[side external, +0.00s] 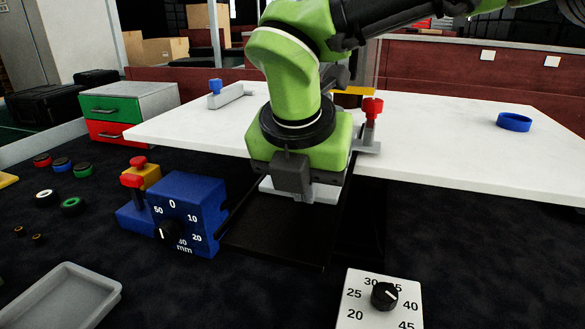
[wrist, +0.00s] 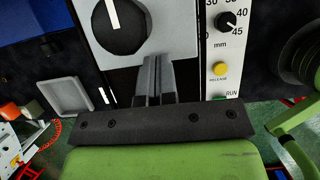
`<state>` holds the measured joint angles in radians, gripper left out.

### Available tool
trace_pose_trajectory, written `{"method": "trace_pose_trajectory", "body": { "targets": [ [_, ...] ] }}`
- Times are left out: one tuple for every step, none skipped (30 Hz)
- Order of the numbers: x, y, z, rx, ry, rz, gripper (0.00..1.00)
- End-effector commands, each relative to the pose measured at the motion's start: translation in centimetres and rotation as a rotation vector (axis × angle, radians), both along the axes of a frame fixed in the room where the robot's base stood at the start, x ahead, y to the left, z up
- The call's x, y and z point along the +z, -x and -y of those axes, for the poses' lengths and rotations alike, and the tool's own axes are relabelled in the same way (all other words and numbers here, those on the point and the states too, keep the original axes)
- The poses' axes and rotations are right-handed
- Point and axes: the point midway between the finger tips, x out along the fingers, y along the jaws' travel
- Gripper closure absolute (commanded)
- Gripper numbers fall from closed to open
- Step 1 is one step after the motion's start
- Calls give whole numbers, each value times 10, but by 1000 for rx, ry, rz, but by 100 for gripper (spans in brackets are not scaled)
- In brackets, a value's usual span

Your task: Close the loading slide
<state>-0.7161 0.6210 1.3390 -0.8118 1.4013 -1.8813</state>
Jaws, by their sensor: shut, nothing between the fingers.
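My gripper (wrist: 157,62) is shut and empty. In the wrist view its grey fingers stand together over the edge of a pale plate that carries a large black round knob (wrist: 120,28) with a white mark. In the side external view my gripper (side external: 292,182) is low over a flat black plate (side external: 275,235) at the front of the white table. This plate may be the loading slide; I cannot tell for sure. A pale piece under my gripper is partly hidden by it. Whether my fingers touch anything is unclear.
A blue block with a dial (side external: 205,200) stands left of the black plate. A white dial panel (side external: 350,310) is at front right. A grey tray (side external: 72,295) lies front left. A red-topped clamp (side external: 371,110) stands beside my gripper. A blue ring (side external: 514,121) lies on the white table (side external: 450,135).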

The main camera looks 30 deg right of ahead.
Motion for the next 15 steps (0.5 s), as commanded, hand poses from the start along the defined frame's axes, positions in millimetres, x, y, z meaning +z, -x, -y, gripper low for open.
{"method": "trace_pose_trajectory", "body": {
  "targets": [
    [-1,6,-6,4,1,-3,100],
    [-1,10,-10,6,0,-3,100],
    [0,16,-16,6,1,-2,100],
    [0,20,-20,7,0,-2,100],
    [0,26,-26,8,0,-1,100],
    [12,26,-28,3,-5,5,100],
    [20,28,-30,1,-6,6,100],
    [27,30,-32,1,-6,5,100],
    [36,32,-34,1,-6,5,100],
    [42,34,-36,2,-5,5,100],
    [49,36,-37,1,-7,4,100],
    [56,38,-39,2,-5,5,100],
    [61,39,-41,2,-5,5,100],
    [66,41,-42,3,-5,5,100],
    [72,43,-44,2,-6,4,100]
  ]
}}
